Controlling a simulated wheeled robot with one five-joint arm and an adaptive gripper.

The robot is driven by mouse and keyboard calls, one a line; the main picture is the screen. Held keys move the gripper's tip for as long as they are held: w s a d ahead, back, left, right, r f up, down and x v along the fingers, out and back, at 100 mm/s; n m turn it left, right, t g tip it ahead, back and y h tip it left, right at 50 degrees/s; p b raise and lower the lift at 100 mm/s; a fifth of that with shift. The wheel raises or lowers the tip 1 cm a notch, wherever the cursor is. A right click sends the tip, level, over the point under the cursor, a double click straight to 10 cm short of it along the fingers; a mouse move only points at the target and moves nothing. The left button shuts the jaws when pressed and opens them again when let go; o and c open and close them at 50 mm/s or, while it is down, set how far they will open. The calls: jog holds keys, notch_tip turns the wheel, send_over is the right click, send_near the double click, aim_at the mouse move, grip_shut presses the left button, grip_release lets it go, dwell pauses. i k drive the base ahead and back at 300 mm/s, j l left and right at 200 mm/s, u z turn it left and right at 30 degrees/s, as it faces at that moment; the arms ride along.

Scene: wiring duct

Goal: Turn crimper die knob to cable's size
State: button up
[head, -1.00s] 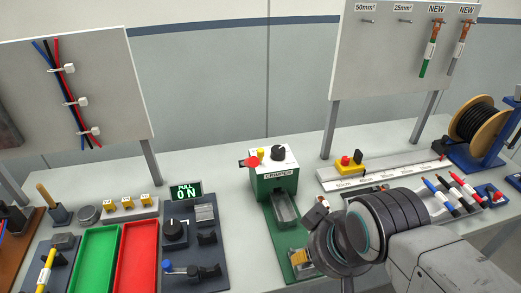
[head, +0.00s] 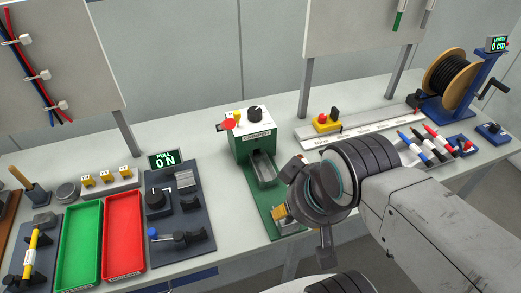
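The crimper is a green box (head: 257,147) with a pale top and a "CRIMPER" label, near the middle of the bench. A black die knob (head: 254,114) stands on its top, beside a small yellow part (head: 238,118) and a red part (head: 226,125). The knob's marks are too small to read. My gripper (head: 300,212) is to the right of and nearer than the crimper, apart from the knob. Its two fingers look spread, with nothing seen between them.
A metal trough (head: 264,168) and green base extend in front of the crimper. Left are a dark pull tester (head: 180,240), a red tray (head: 122,235) and a green tray (head: 76,245). Right are a ruler rail (head: 365,126), markers (head: 437,137) and a cable spool (head: 455,78).

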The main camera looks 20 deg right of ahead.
aim_at(255, 113)
jog(key=i+j+z, duration=0.15)
jog(key=z, duration=0.25)
jog(key=i+j+z, duration=0.1)
jog(key=z, duration=0.25)
jog(key=j, duration=0.1)
